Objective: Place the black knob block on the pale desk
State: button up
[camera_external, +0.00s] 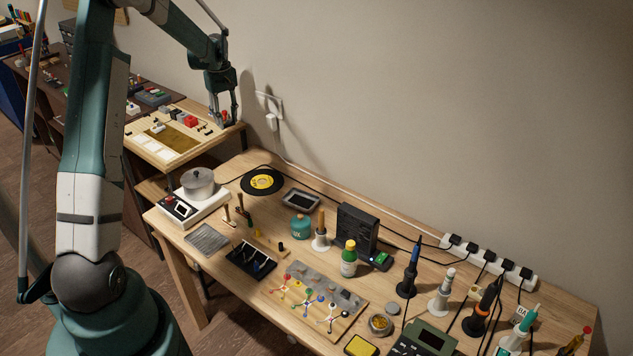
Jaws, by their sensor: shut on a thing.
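My gripper (223,113) points down over the right back end of the pale desk (150,148) at the left. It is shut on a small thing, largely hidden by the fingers. A reddish spot shows between the fingertips. I cannot tell whether the held thing is the black knob block, or whether it touches the desk top. A small dark piece (209,131) lies on the desk just left of the fingertips.
The wall is close behind. The larger wooden workbench (225,285) in front holds a white device with a pot (198,185), a black disc (262,181) and many tools.

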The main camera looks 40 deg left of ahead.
jog(key=w+d+f+m+b, duration=0.1)
jog(key=w+d+f+m, duration=0.15)
jog(key=d, duration=1.25)
jog(key=w+d+f+m+b, duration=0.1)
jog(key=w+d+f+m, duration=0.2)
jog(key=d, duration=1.1)
jog(key=w+d+f+m+b, duration=0.1)
jog(key=w+d+m+b, duration=0.2)
jog(key=d, duration=1.2)
jog(key=s+d+m+b, duration=0.1)
jog(key=s+d+m, duration=0.2)
jog(key=d, duration=1.8)
jog(key=s+d+m, duration=0.3)
jog(key=s+d, duration=0.1)
jog(key=d, duration=1.7)
jog(key=shift+f+b, duration=0.4)
jog(key=shift+f, duration=0.05)
jog(key=shift+m, duration=0.25)
jog(key=shift+f+b, duration=0.5)
jog(key=shift+f, duration=2.65)
jog(key=shift+f, duration=0.1)
jog(key=shift+f+b, duration=0.35)
jog(key=shift+f, duration=1.4)
jog(key=shift+f, duration=0.15)
